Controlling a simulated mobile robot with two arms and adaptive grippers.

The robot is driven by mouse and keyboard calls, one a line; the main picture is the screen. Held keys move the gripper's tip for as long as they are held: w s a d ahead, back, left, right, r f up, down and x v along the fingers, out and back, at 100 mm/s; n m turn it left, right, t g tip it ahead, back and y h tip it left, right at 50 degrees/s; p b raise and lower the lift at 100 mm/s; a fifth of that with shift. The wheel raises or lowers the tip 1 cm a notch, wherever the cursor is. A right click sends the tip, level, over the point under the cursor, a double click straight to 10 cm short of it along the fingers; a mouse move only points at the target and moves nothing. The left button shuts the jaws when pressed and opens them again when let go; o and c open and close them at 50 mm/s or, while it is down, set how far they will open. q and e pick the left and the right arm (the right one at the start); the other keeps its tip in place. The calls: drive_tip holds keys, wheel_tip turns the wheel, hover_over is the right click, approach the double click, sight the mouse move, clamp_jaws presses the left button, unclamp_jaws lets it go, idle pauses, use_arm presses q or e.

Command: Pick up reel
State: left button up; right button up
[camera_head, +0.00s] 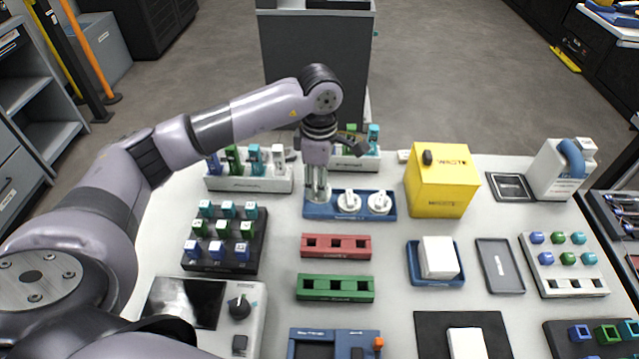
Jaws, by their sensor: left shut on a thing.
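A blue tray (390,216) stands on the table below the middle of the picture's upper half. Two white reels sit in it, one in the middle (349,203) and one at the right (380,204). My left gripper (318,195) points straight down at the tray's left end. It is shut on a reel there, which its fingers mostly hide. I cannot tell whether that reel is still touching the tray. My right gripper is not in view.
Tool racks (250,184) stand behind the tray at the left. A yellow waste box (441,180) is to the right. A red rack (336,246) and a green rack (335,288) lie in front. A block holder (223,262) is at the left.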

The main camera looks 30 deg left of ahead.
use_arm(q)
wheel_tip(320, 180, up, 17)
drive_tip(key=p, duration=0.8)
drive_tip(key=shift+f+p, duration=0.2)
drive_tip(key=shift+p, duration=0.15)
